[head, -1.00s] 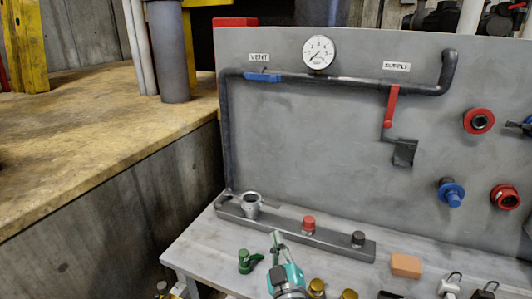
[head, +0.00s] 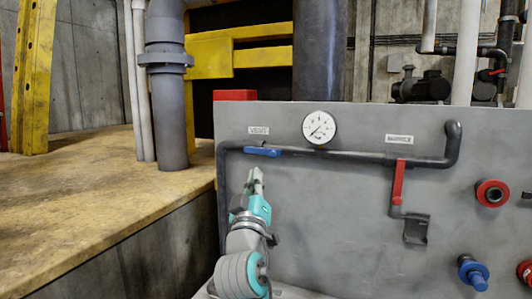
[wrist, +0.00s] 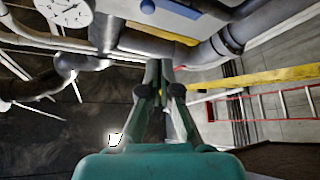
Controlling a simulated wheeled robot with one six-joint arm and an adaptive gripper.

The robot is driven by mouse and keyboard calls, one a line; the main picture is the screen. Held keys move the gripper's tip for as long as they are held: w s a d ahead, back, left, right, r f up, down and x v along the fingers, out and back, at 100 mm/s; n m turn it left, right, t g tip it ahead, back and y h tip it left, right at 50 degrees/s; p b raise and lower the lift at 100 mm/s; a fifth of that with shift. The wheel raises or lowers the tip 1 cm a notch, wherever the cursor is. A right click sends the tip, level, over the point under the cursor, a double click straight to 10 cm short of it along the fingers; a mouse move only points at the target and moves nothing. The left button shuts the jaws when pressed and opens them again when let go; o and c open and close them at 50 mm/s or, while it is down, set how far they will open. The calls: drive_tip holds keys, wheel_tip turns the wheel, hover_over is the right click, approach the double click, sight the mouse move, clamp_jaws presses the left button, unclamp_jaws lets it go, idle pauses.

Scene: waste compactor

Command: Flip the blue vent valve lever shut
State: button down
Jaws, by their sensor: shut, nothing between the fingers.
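The blue vent valve lever (head: 262,151) lies about level along the dark pipe (head: 340,155), just under the VENT label (head: 259,131). My gripper (head: 255,178) is shut and empty. In the head view it points up, with its fingertips a little below the lever and apart from it in the picture; the depth gap is hard to judge. In the wrist view the closed fingers (wrist: 158,70) point toward the top, where a blue part (wrist: 180,8), seemingly the lever, shows at the edge.
A round gauge (head: 319,127) sits right of the vent lever and also shows in the wrist view (wrist: 68,8). A red supply lever (head: 398,182) hangs down from the pipe further right. The grey panel (head: 330,225) between them is mostly clear.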

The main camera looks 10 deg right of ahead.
sight(267, 152)
drive_tip(key=r, duration=0.2)
drive_tip(key=r+h, duration=0.1)
drive_tip(key=shift+w+m, duration=0.3)
drive_tip(key=x, duration=1)
drive_tip(key=shift+s+d+f, duration=0.1)
drive_tip(key=shift+d+f, duration=0.4)
drive_tip(key=shift+f, duration=0.35)
drive_tip(key=shift+s+d+f, duration=0.1)
drive_tip(key=shift+d+f, duration=0.4)
drive_tip(key=shift+f, duration=0.35)
